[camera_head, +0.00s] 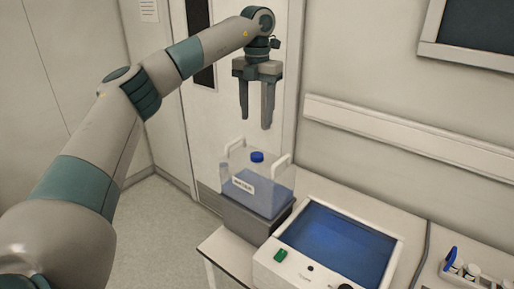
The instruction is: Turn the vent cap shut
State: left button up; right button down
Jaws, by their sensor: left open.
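A blue cap (257,157) sits on top of a clear container (262,190) with bluish liquid and a white label on its front. I take this blue cap for the vent cap; whether it is shut I cannot tell. My left gripper (255,121) is open and empty, fingers pointing down, above the cap with a clear gap between them in the picture. My right gripper is not in view.
The container stands on a grey base (240,219) at the table's left end, with white handles (281,167) at its sides. A rack with small vials (470,270) is at right.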

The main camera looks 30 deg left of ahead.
aim_at(257, 155)
pick_arm(q)
notch_tip(257, 155, down, 13)
jog(key=p, duration=0.4)
jog(key=shift+r, duration=0.1)
jog(key=c, duration=1)
